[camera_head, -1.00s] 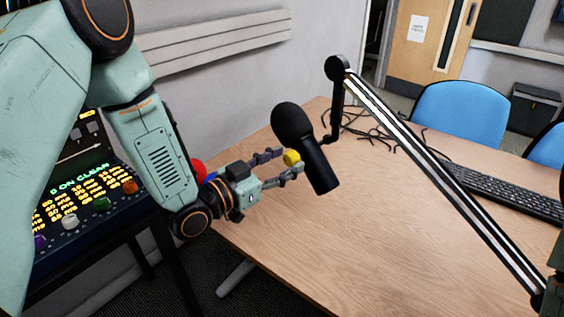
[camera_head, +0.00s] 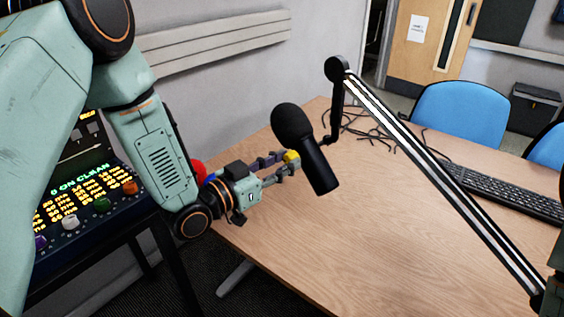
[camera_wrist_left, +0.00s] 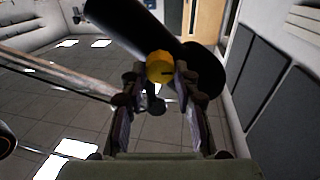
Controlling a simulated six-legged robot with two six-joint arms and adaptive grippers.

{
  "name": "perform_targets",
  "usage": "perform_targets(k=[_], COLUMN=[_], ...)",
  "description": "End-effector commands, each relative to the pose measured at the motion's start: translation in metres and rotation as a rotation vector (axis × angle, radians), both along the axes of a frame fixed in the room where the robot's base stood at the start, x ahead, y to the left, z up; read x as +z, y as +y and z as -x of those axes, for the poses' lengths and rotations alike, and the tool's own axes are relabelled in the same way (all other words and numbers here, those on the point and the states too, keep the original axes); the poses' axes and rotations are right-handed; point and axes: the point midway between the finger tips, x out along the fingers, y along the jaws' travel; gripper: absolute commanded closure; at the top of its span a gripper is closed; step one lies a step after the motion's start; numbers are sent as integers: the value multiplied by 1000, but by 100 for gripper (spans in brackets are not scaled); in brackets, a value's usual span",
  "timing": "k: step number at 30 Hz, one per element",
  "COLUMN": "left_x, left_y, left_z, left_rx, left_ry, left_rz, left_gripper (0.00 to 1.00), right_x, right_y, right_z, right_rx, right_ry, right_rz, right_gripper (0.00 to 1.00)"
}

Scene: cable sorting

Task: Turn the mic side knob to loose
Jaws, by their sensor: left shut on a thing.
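The black microphone (camera_head: 318,165) hangs tilted on its boom arm (camera_head: 420,155) above the table. It also shows at the top of the left wrist view (camera_wrist_left: 125,18). A yellow side knob (camera_head: 292,157) sits on the side of the microphone that faces my left gripper. In the left wrist view the knob (camera_wrist_left: 159,67) lies between the fingertips. My left gripper (camera_head: 285,163) is shut on the knob from the left, its fingers on either side of it. The knob's exact turn setting cannot be read. My right gripper is not in view.
The wooden table (camera_head: 380,240) is mostly clear below the microphone. Black cables (camera_head: 375,130) lie behind it and a keyboard (camera_head: 510,195) is at the right. A control panel (camera_head: 85,200) stands at the left. Blue chairs (camera_head: 460,112) are beyond the table.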

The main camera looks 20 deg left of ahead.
Motion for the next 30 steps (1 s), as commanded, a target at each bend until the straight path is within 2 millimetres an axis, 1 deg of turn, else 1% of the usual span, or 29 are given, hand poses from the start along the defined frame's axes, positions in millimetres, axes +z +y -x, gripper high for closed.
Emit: perform_targets(k=[5, 6, 13, 23, 26, 30], left_x=[0, -1, 0, 0, 0, 0], left_y=[0, 0, 0, 1, 4, 13], left_z=[0, 0, 0, 1, 6, 20], left_rx=[0, 0, 0, 1, 2, 5], left_ry=[0, 0, 0, 0, 1, 2], left_rz=[-1, -1, -2, -1, -1, 3], left_gripper=[100, 67, 47, 47, 47, 47], right_x=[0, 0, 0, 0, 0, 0], right_y=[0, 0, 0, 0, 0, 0], right_z=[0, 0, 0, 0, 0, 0], right_rx=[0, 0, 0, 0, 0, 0], right_ry=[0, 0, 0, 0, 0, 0], right_rz=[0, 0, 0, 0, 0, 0], right_gripper=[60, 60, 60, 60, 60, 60])
